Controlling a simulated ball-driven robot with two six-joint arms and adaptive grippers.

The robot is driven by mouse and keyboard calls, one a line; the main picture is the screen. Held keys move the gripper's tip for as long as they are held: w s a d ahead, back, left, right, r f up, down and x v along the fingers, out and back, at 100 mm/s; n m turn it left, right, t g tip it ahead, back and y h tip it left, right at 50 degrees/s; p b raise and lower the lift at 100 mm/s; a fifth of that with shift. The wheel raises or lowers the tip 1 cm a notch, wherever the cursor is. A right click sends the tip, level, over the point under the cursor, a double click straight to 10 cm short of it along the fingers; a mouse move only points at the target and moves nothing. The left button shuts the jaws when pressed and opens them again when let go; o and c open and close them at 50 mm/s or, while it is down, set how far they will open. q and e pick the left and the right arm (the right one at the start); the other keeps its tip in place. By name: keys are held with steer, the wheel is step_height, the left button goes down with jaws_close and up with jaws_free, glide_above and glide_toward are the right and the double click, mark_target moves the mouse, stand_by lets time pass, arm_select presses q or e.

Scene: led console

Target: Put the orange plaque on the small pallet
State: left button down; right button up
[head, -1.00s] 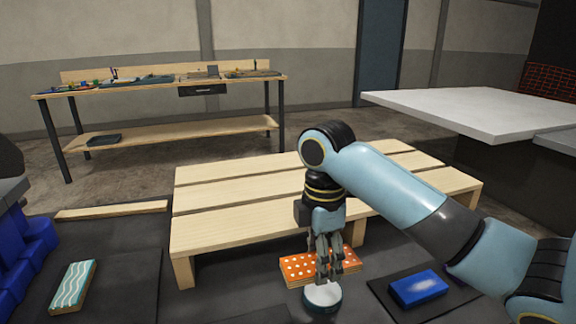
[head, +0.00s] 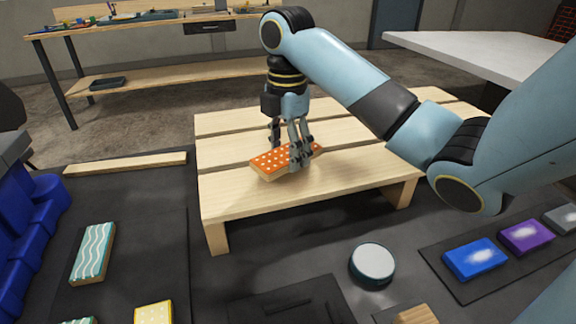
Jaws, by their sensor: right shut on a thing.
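The orange plaque (head: 270,164) with white dots is at the small pallet (head: 250,199), a low slatted wooden platform in the middle of the view. My right gripper (head: 288,156) points down and is shut on the plaque, its fingers covering part of the plaque's right half. The plaque is over the front boards; I cannot tell whether it touches them or hangs just above. My left gripper is not in view.
A white-topped round puck (head: 372,262) stands on the dark surface in front of the pallet. Blue (head: 474,258) and purple (head: 525,236) blocks lie at right, a wavy teal plaque (head: 93,252) and blue bins (head: 35,225) at left. Most pallet boards are clear.

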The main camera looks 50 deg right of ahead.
mark_target(287, 177)
steer(key=shift+w+d+f, duration=0.15)
steer(key=shift+f, duration=0.25)
step_height(287, 177, down, 3)
steer(key=shift+r, duration=0.2)
steer(key=shift+f, duration=0.5)
steer(key=o, duration=1.1)
steer(key=shift+c, duration=0.2)
steer(key=shift+o, duration=1)
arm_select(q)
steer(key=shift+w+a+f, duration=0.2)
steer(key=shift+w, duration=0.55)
arm_select(e)
steer(key=shift+o, duration=0.3)
